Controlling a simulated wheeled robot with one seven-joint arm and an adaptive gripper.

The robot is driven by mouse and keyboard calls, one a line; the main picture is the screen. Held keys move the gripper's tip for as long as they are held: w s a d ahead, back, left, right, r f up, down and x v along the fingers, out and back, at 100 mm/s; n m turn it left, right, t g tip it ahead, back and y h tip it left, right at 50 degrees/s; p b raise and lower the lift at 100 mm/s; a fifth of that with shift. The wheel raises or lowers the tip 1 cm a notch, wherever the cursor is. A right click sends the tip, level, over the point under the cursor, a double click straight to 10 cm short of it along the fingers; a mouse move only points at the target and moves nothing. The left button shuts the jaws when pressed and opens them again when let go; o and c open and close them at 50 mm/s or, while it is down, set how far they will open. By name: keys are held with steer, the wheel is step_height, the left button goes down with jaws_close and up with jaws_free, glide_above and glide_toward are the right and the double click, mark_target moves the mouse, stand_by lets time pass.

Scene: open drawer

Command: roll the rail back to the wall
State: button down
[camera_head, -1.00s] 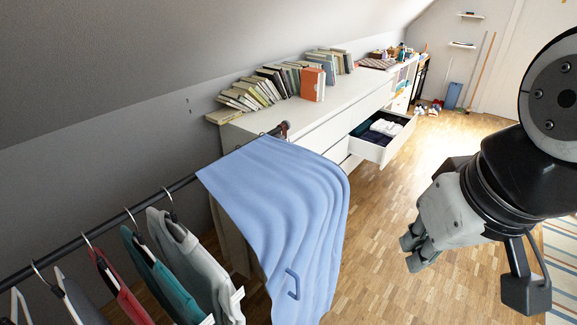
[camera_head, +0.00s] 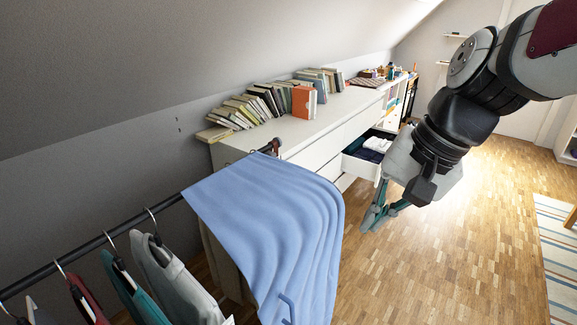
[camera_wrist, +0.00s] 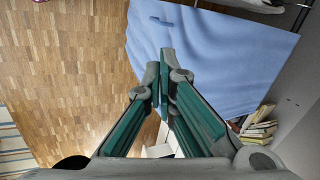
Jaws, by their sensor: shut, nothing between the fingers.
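The dark clothes rail (camera_head: 92,245) runs from the lower left to an end knob near the white dresser. A light blue cloth (camera_head: 270,215) hangs draped over its far end. A small blue handle-like loop (camera_head: 287,308) shows on the cloth's lower front, and also in the wrist view (camera_wrist: 160,20). My gripper (camera_head: 371,226) is to the right of the cloth, apart from it in the head view, fingers pointing down-left. In the wrist view my fingertips (camera_wrist: 163,72) are together and empty, with the cloth (camera_wrist: 215,60) beyond them. The rail's base is hidden.
A white dresser (camera_head: 245,142) stands along the sloped wall, with books (camera_head: 265,105) on top. Its open drawer (camera_head: 360,165) juts out behind my gripper. Several garments (camera_head: 165,275) hang from the rail at lower left. Wooden floor (camera_head: 450,260) is clear to the right, up to a striped rug (camera_head: 560,245).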

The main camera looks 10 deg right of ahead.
steer(key=w+d+f+m+y+b, duration=0.1)
steer(key=w+d+f+m+b, duration=0.1)
steer(key=w+d+f+m, duration=0.5)
steer(key=w+f+m+y+b, duration=0.25)
steer(key=w+f, duration=0.35)
steer(key=w, duration=0.6)
steer(key=w+d+f+m+t+b, duration=0.2)
steer(key=w+d+f+m, duration=0.4)
steer(key=f, duration=0.4)
steer(key=w+d+f+m+t+b, duration=0.1)
steer(key=w+d+f+m+b, duration=0.1)
steer(key=w+d+f+m, duration=0.45)
steer(key=shift+w+a+f+n+h+b, duration=0.15)
steer(key=shift+w+a+f+n, duration=0.2)
steer(key=shift+w+a+f, duration=1.1)
steer(key=shift+w+a+f+n+h+b, duration=0.1)
steer(key=shift+w+a+f+n, duration=0.55)
steer(key=shift+f, duration=1.55)
steer(key=shift+w+a+f+n+h+b, duration=0.15)
steer(key=shift+w+a+f, duration=0.55)
steer(key=shift+a+f, duration=0.9)
steer(key=shift+d+f, duration=0.2)
